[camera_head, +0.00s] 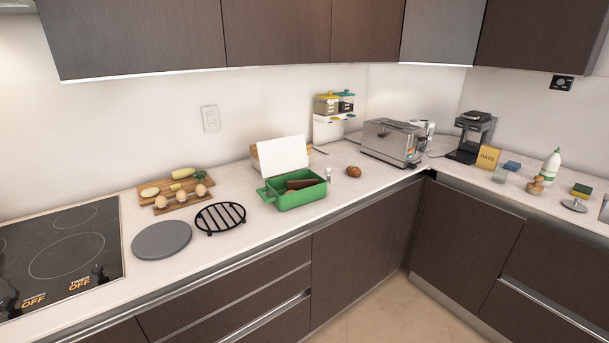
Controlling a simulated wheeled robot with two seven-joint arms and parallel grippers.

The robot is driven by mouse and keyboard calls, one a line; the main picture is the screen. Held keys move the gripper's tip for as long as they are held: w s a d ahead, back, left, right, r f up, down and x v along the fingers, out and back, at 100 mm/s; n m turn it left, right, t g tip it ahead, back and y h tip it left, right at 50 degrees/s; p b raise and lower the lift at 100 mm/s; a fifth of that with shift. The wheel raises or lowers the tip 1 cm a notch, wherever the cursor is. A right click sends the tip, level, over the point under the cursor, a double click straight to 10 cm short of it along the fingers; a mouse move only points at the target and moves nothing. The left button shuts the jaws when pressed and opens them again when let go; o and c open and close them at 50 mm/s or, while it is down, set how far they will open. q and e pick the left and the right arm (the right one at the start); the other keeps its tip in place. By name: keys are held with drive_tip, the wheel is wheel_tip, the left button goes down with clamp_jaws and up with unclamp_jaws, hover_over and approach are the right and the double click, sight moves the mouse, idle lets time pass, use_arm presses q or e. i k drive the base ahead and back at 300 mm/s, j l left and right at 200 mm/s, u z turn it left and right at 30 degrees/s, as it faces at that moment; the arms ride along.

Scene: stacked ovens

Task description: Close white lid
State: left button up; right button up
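A green box (299,199) stands on the countertop near the middle of the view. Its white lid (283,155) stands raised at the box's back edge, leaning slightly back, so the box is open at the top. A dark brown item (302,184) shows inside the box. The box has a green handle on its left side. Neither of my grippers is in view.
A black trivet (220,217) and a grey round disc (161,240) lie left of the box. Boards with eggs and vegetables (176,191) are behind them. A brown onion-like item (354,171), a small shaker (328,174) and a toaster (390,142) stand to the right.

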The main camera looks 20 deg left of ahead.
sight(280, 155)
drive_tip(key=u, duration=1.1)
drive_tip(key=i+l, duration=0.05)
drive_tip(key=l, duration=0.05)
